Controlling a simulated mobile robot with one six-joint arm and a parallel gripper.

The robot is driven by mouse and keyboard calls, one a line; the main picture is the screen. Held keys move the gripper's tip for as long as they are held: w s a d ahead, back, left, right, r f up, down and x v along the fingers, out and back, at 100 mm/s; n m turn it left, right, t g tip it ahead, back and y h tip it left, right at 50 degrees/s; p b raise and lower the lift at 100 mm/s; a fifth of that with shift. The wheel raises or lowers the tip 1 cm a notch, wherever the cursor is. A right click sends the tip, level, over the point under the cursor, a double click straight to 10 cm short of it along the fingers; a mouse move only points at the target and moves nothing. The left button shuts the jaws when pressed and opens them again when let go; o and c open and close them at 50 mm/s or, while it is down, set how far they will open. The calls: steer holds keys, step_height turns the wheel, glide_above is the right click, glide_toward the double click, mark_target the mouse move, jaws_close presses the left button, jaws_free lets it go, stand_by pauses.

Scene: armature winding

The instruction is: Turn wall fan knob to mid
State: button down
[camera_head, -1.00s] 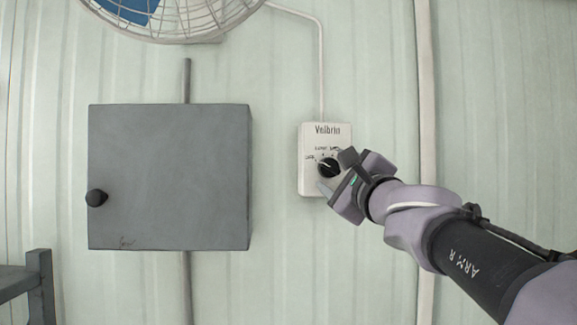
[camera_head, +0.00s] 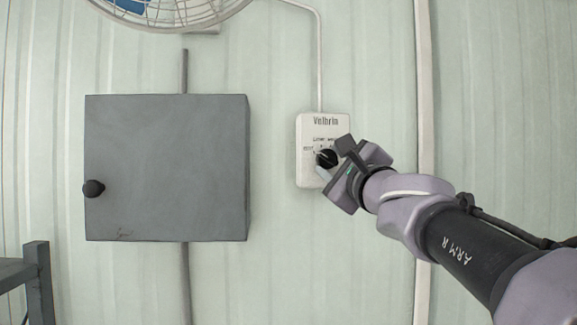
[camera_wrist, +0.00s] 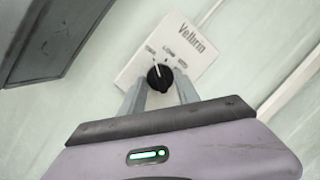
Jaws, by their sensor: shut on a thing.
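The fan control box (camera_head: 311,178) is a cream wall plate marked "Velbrin", with a round black knob (camera_head: 324,158). The wrist view shows the knob (camera_wrist: 155,76) near the plate's lower part, with small labels above it that I cannot read surely. In the head view, the knob's pale pointer line slants to the upper left. My gripper (camera_head: 333,161) is at the knob from the lower right. In the wrist view its two fingers (camera_wrist: 159,92) stand on either side of the knob, shut on it. They hide part of the knob's sides.
A grey wall cabinet (camera_head: 165,170) with a black knob hangs to the left. The wall fan (camera_head: 190,14) is at the top, partly cut off. A white conduit (camera_head: 320,65) rises from the box. A vertical pipe (camera_head: 424,90) runs at right. A dark frame stands lower left.

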steer(key=m+b, duration=0.1)
steer(key=m+h+b, duration=0.1)
steer(key=m, duration=0.1)
steer(key=m+b, duration=0.1)
steer(key=m, duration=0.1)
steer(key=shift+a+f+t+h+b, duration=0.15)
steer(key=shift+f+t+h+b, duration=0.15)
steer(key=shift+h+b, duration=0.1)
steer(key=m+h+b, duration=0.1)
steer(key=m, duration=0.1)
steer(key=m+b, duration=0.1)
steer(key=m, duration=0.2)
steer(key=shift+a+r+h, duration=0.15)
steer(key=shift+h, duration=0.25)
steer(key=m+h+b, duration=0.1)
steer(key=m, duration=0.3)
steer(key=shift+a+r+h, duration=0.1)
steer(key=shift+h, duration=0.3)
steer(key=shift+a+r+m+g+h+p, duration=0.1)
steer(key=shift+m+g+h+p, duration=0.2)
steer(key=shift+m, duration=1)
steer(key=shift+m+g+h+p, duration=0.15)
steer(key=shift+m+h, duration=0.25)
steer(key=shift+m, duration=1.2)
steer(key=c, duration=0.9)
jaws_free()
